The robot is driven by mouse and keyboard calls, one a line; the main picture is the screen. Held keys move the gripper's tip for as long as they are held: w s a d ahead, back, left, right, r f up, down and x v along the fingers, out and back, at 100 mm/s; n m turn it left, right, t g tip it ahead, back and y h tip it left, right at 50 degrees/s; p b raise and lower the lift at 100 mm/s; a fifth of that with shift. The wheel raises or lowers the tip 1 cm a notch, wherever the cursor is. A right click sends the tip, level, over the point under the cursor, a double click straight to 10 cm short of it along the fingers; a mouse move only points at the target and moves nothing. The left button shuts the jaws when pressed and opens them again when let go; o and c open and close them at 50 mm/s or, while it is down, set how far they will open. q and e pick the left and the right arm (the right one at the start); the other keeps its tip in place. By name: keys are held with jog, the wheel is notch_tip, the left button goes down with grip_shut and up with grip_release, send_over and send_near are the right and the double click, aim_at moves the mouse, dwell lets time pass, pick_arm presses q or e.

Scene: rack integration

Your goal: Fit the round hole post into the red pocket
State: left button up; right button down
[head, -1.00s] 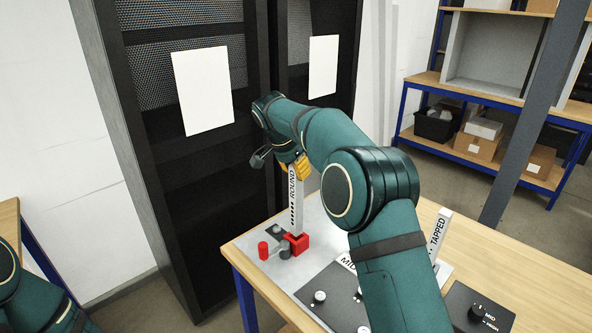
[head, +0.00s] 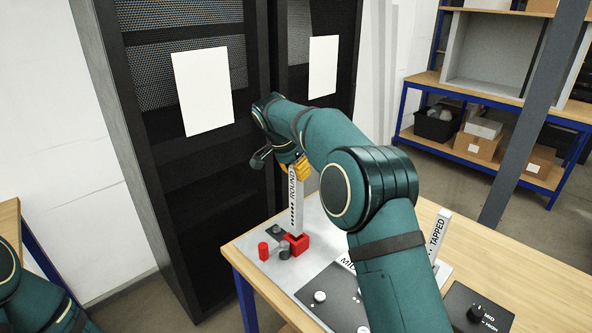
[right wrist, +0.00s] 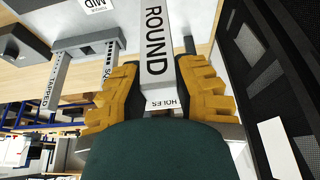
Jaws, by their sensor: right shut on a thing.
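The round hole post (head: 296,204) is a pale upright bar marked "ROUND". Its lower end is at the red pocket (head: 299,243) on the grey plate; I cannot tell how deep it sits. My right gripper (head: 301,168) is shut on the post near its top. In the right wrist view the yellow fingers of my right gripper (right wrist: 155,85) press both sides of the post (right wrist: 156,40), with a "HOLES" label between them. My left gripper is out of view; only part of my left arm shows at the lower left.
A red knob (head: 263,250) stands left of the pocket. A post marked "TAPPED" (head: 440,235) stands right of my right arm. A dark panel with knobs (head: 478,308) lies on the wooden table (head: 540,290). Black rack cabinets (head: 200,180) stand behind.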

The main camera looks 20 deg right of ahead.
dwell(0.4)
jog(key=shift+f+b, duration=1.85)
jog(key=shift+f, duration=1.15)
jog(key=c, duration=0.8)
grip_release()
jog(key=shift+o, duration=0.2)
jog(key=shift+r, duration=0.1)
send_near(296, 188)
jog(key=shift+w+a+r, duration=0.1)
jog(key=shift+w+r, duration=0.05)
jog(key=shift+w, duration=0.7)
